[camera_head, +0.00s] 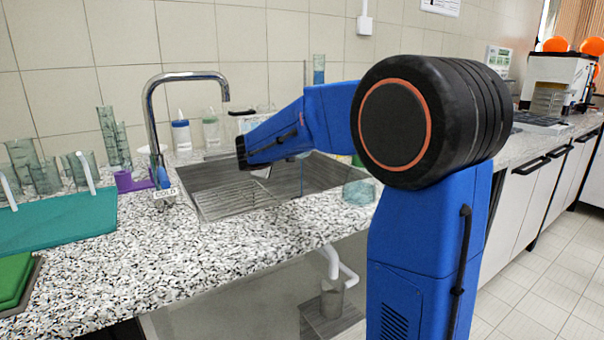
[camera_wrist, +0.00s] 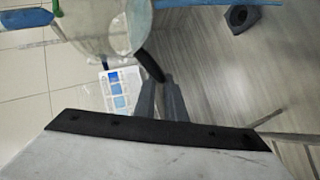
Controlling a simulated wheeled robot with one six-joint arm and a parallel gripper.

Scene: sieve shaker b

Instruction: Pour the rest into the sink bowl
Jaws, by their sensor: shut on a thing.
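The steel sink bowl (camera_head: 310,178) is set into the speckled counter, with a ridged drainer beside its deep part. My arm reaches over it from the right. In the head view, my gripper is mostly hidden behind the blue arm links. In the wrist view, my gripper (camera_wrist: 160,90) is shut on a clear, whitish vessel (camera_wrist: 92,28), with a pale oval, perhaps its mouth, on the right. Any contents cannot be made out. Brushed grey metal (camera_wrist: 225,70), apparently the sink, lies behind it.
A chrome tap (camera_head: 150,100) arches over the sink's left side. Two bottles (camera_head: 181,135) stand behind it. Clear glassware (camera_head: 45,172) and a teal holder (camera_head: 55,222) fill the left counter. A clear greenish vessel (camera_head: 360,191) stands near the sink's front right corner.

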